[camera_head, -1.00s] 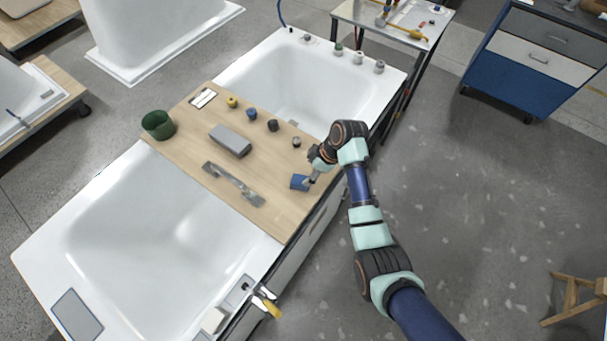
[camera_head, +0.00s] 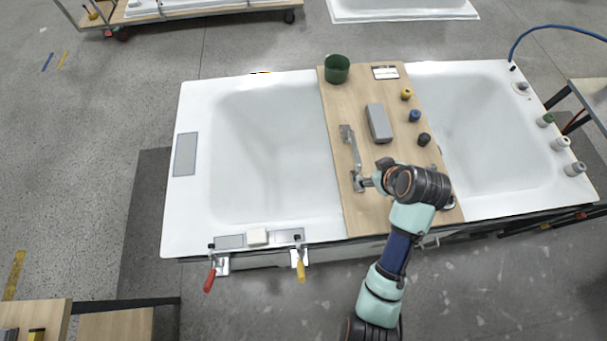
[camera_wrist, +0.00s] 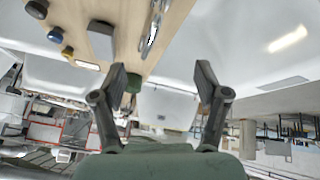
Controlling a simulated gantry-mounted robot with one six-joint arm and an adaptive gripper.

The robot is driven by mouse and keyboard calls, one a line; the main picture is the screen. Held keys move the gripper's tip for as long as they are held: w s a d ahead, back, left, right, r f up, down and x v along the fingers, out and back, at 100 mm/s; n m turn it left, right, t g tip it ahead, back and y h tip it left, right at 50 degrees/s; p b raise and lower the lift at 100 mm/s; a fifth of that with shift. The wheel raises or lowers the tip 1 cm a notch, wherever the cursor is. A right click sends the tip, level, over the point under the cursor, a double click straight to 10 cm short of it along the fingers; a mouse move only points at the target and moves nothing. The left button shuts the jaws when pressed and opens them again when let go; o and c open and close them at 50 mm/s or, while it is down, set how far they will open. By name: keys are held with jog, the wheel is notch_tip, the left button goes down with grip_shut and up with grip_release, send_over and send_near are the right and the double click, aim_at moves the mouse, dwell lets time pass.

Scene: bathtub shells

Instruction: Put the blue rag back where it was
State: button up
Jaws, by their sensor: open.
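The blue rag cannot be made out in either current view; my arm covers part of the wooden board (camera_head: 375,220) near its front edge. My gripper (camera_head: 367,182) is over the board, close to the front end of a metal-handled tool (camera_head: 356,158); whether they touch is unclear. In the wrist view my gripper (camera_wrist: 162,80) has its two dark fingers spread wide, with nothing held between them. The tool also shows beyond the fingers in the wrist view (camera_wrist: 151,28).
The board bridges two white tub basins. On it are a green cup (camera_head: 337,69), a grey block (camera_head: 379,122) and yellow (camera_head: 406,94), blue (camera_head: 415,115) and black (camera_head: 424,139) knobs. Clamps (camera_head: 299,265) stick out at the tub's front edge. The left basin (camera_head: 270,150) is empty.

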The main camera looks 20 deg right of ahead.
jog(key=a+r+t, duration=0.2)
jog(key=a+r, duration=0.3)
jog(key=a, duration=0.4)
jog(key=a+r+t+y, duration=0.1)
jog(key=a+r, duration=0.4)
jog(key=a, duration=0.5)
jog(key=a+r+m+t, duration=0.1)
jog(key=a+r+t, duration=0.2)
jog(key=a+r, duration=0.3)
jog(key=a, duration=0.4)
jog(key=shift+a+t, duration=0.15)
jog(key=shift+t, duration=0.15)
